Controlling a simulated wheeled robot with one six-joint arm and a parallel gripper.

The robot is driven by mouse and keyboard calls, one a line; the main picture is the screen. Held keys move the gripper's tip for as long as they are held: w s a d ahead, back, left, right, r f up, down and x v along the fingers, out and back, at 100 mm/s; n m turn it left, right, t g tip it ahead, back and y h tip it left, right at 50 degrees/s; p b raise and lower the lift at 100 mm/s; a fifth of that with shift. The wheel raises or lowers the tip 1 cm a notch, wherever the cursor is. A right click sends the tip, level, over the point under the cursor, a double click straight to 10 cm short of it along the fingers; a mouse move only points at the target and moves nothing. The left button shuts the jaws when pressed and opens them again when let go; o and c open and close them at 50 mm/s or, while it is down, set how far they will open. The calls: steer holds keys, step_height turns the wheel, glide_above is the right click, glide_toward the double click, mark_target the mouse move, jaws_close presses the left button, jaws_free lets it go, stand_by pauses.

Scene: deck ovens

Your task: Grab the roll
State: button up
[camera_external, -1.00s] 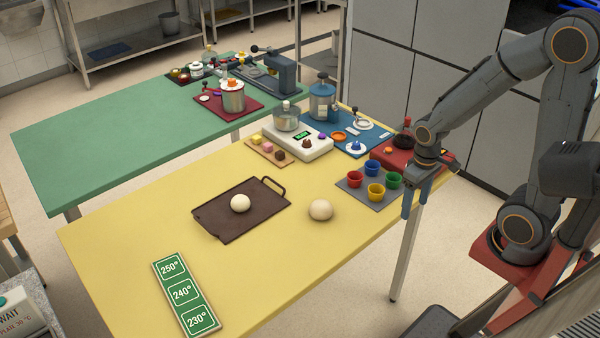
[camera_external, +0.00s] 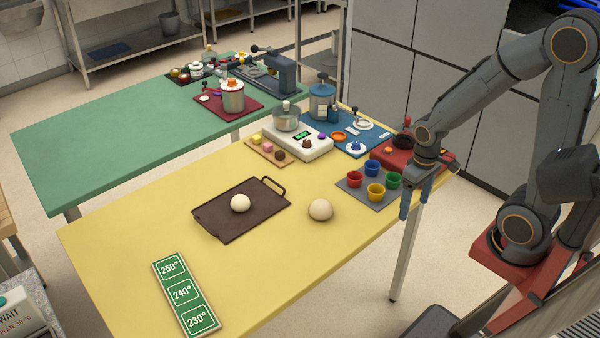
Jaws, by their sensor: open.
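A small pale round roll or dough ball (camera_external: 240,203) sits on the dark brown tray (camera_external: 225,229) with a handle, on the yellow table. A larger beige ball (camera_external: 321,210) lies directly on the yellow table to the right of the tray. I cannot tell from the picture which one is the roll. My gripper (camera_external: 415,198) hangs fingers down at the right edge of the table, right of both balls. Its two blue fingers are apart, with nothing between them.
A grey mat (camera_external: 350,190) with red, blue, green and yellow cups stands just left of my gripper. A white scale (camera_external: 297,145) and a blue board stand behind. A green temperature sign (camera_external: 187,295) lies at front left. The table (camera_external: 290,270) is clear in front.

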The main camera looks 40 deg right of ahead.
mark_target(324, 202)
steer(key=shift+w, duration=0.1)
steer(key=w+a+r+m+p, duration=0.1)
steer(key=w+a+m, duration=0.1)
steer(key=w+a+r+m+y+p, duration=0.1)
steer(key=w+a+m+p, duration=0.1)
steer(key=w+m, duration=0.1)
steer(key=w+a+r+m+y+p, duration=0.1)
steer(key=w+a+m, duration=0.1)
steer(key=w+m, duration=0.1)
steer(key=shift+r, duration=0.15)
steer(key=w+a+r+m+y+p, duration=0.2)
steer(key=w+a+m+p, duration=0.3)
steer(key=w+a+m, duration=0.5)
steer(key=shift+m+t+y, duration=0.3)
steer(key=shift+m+t, duration=0.1)
steer(key=shift+m, duration=0.5)
steer(key=shift+w+d+p+x, duration=0.15)
steer(key=shift+p+x, duration=0.05)
steer(key=shift+x, duration=1.1)
steer(key=shift+w+d+p+x, duration=0.1)
steer(key=shift+d+p+x, duration=0.05)
steer(key=shift+x, duration=1.15)
steer(key=shift+w+d+p+x, duration=0.15)
steer(key=shift+p+x, duration=0.05)
steer(key=shift+x, duration=1.1)
steer(key=shift+f, duration=0.15)
steer(key=shift+c, duration=0.2)
steer(key=c, duration=1.1)
